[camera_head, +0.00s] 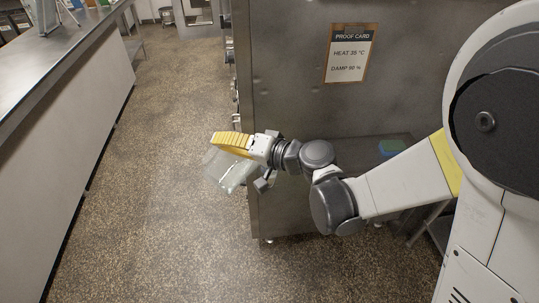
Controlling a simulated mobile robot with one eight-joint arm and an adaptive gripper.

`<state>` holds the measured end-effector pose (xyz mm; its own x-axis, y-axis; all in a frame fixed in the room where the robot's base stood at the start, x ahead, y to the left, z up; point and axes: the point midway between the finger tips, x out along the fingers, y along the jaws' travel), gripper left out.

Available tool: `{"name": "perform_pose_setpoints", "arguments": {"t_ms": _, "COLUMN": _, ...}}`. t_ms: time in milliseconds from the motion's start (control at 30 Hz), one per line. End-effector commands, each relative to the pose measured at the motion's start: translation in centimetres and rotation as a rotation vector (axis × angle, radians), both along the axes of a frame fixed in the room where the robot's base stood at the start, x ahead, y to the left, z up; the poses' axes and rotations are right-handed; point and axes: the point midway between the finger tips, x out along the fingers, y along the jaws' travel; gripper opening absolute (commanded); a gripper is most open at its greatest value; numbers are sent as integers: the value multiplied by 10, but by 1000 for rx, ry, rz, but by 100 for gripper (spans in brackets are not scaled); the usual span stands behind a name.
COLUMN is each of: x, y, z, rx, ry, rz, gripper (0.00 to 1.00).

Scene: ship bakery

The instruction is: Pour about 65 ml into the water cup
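My gripper (226,152) is at the centre left of the view, reaching out to the left past the steel cabinet. Its ribbed yellow finger lies along the top of a clear, see-through container (229,174). The container is held in the air over the floor and looks tilted. Its contents and whether it has liquid in it are too faint to tell. I cannot make out a water cup for certain.
A steel cabinet (290,75) with a proof card (351,53) stands behind my arm. A small blue-green item (392,147) lies on a low ledge. A long steel-topped counter (60,48) runs along the left. The speckled floor (160,210) between is clear.

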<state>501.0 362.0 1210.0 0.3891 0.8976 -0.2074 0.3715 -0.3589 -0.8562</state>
Motion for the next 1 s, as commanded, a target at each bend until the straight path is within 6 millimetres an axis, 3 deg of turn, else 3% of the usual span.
{"name": "perform_pose_setpoints", "arguments": {"t_ms": 300, "x": -8, "y": 8, "z": -14, "rx": -74, "ry": -69, "rz": -8, "gripper": 0}}
{"name": "perform_pose_setpoints", "arguments": {"t_ms": 1000, "x": -7, "y": 8, "z": -14, "rx": -81, "ry": -73, "rz": -10, "gripper": 0}}
